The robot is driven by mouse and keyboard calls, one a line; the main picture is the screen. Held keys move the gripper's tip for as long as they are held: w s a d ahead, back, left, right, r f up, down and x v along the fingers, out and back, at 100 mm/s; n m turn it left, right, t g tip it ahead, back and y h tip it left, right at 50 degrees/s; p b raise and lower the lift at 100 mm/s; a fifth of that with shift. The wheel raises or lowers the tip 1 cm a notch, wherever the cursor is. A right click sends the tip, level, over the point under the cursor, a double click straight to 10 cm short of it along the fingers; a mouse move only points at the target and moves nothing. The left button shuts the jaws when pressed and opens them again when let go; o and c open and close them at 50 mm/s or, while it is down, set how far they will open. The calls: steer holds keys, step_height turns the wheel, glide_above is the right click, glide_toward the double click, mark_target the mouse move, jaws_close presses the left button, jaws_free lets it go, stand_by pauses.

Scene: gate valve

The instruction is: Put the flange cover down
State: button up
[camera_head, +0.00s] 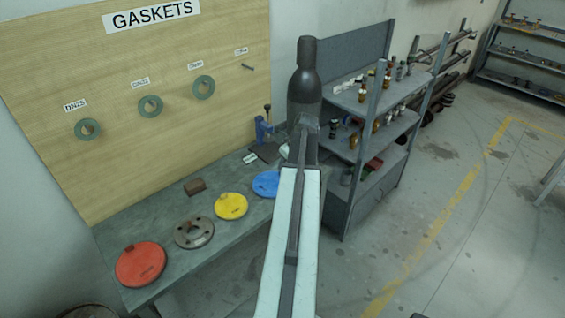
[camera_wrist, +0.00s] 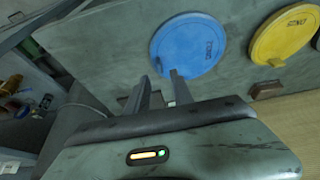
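In the head view, the blue round cover (camera_head: 266,183) lies flat on the bench, its right part hidden behind my arm. A yellow cover (camera_head: 231,206) and a red cover (camera_head: 141,264) lie flat to its left. The wrist view shows the blue cover (camera_wrist: 188,45) just beyond my fingertips and the yellow cover (camera_wrist: 284,36) to its right. My gripper (camera_wrist: 162,82) is open, with a clear gap between its two fingers and nothing seen held. The fingertips are close to the blue cover's near edge; I cannot tell whether they touch it. The head view hides my gripper.
A grey metal flange (camera_head: 194,232) lies between the red and yellow covers. A brown block (camera_head: 195,186) is near the gasket board (camera_head: 110,100). A blue vise (camera_head: 263,130) stands at the bench's far end. A loaded shelf rack (camera_head: 350,195) stands right of it. Floor at right is open.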

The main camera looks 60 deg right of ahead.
steer(key=p+v, duration=0.4)
steer(key=v, duration=0.2)
steer(key=shift+r, duration=0.25)
steer(key=w+a+f+n+g+y, duration=0.1)
steer(key=w+a, duration=1)
steer(key=a, duration=0.4)
steer(key=w+a+n+g+y, duration=0.1)
steer(key=w+a, duration=0.9)
steer(key=a, duration=0.5)
steer(key=w+a+n+g, duration=0.1)
steer(key=a+n+g, duration=0.1)
steer(key=a, duration=3.1)
steer(key=shift+h, duration=0.3)
step_height(320, 180, down, 8)
steer(key=b, duration=0.6)
steer(key=shift+w+d+r+b, duration=0.1)
steer(key=shift+b, duration=0.3)
steer(key=shift+r+p, duration=0.35)
